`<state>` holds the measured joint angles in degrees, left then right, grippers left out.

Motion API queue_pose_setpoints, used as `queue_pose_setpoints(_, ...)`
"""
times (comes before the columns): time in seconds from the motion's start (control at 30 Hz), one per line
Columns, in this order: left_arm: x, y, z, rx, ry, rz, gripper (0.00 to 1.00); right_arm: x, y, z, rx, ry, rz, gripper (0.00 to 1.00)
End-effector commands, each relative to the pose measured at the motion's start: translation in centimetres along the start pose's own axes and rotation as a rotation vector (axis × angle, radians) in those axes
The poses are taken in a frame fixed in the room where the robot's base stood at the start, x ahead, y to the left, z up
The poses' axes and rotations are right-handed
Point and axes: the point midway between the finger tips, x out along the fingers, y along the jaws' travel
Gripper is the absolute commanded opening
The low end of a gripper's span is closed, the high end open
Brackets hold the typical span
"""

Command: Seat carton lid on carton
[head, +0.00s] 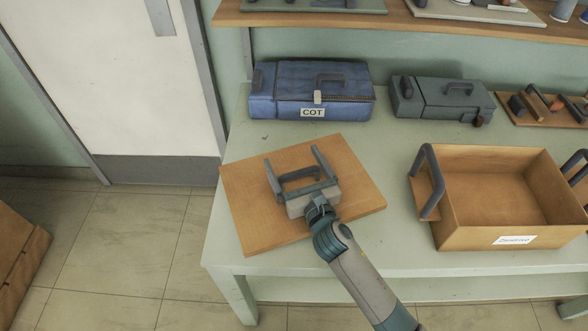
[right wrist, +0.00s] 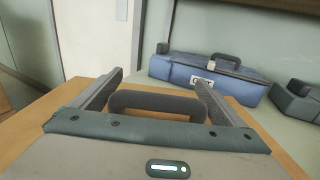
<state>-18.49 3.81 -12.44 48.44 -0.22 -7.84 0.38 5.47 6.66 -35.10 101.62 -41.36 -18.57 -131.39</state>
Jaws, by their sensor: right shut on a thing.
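The carton lid (head: 345,190) is a flat tan wooden board with a dark grey handle (head: 299,174). It lies tilted in the picture at the left end of the table, a corner reaching past the table's left edge. My right gripper (head: 292,156) is over the lid, its two fingers on either side of the handle and shut on it; the right wrist view also shows the handle (right wrist: 158,102) between them. I cannot tell whether the lid touches the table. The carton (head: 478,240) is an open, empty-looking wooden box with dark side handles and a white label, right of the lid. My left gripper is not in view.
A blue case (head: 340,104) labelled COT and a grey case (head: 442,103) stand behind on the pale green table (head: 400,135). A tray of small parts (head: 545,112) is at the back right. A shelf (head: 400,25) runs above. A bare table strip separates lid and carton.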

Motion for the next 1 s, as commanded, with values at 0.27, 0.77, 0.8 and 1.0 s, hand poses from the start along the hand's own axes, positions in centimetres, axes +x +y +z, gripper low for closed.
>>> queue_pose_setpoints(0.27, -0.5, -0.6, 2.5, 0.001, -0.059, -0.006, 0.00, 0.1, 0.0, 4.3, -0.001, -0.004, 0.001, 0.71)
queue_pose_setpoints(0.77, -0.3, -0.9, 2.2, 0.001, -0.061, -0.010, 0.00, 0.0, 0.0, 5.1, 0.000, 0.000, 0.001, 0.71)
queue_pose_setpoints(0.8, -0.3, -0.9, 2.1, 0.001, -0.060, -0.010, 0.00, 0.0, 0.0, 5.1, 0.000, 0.000, 0.001, 0.71)
queue_pose_setpoints(1.0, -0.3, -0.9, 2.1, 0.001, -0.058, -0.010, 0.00, 0.0, 0.0, 5.1, 0.000, 0.000, 0.001, 0.71)
